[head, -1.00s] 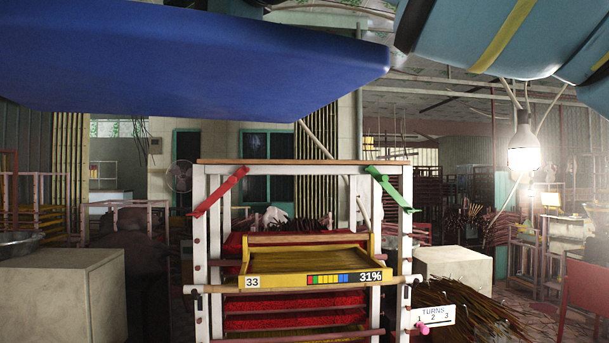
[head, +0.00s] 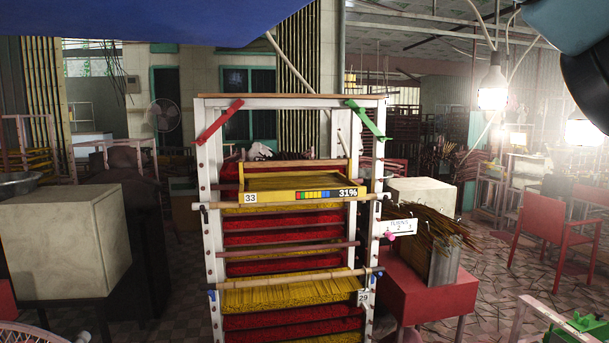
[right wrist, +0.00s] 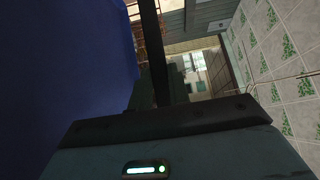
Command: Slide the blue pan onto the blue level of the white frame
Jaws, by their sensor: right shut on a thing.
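The blue pan (head: 150,20) shows as a broad blue surface, cut off by the top left of the head view. It also fills the left of the right wrist view (right wrist: 65,80). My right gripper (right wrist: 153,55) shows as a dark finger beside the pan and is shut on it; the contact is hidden. The white frame (head: 212,225) stands upright ahead, below the pan and apart from it. Small blue marks (head: 212,296) sit on its posts near a lower wooden rod. My left gripper is out of view.
A yellow pan (head: 262,197) marked 33 and 31% sits in the frame's upper part. Red and yellow stick layers fill levels below. A red table (head: 430,290) stands close right, a pale box (head: 60,240) on the left.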

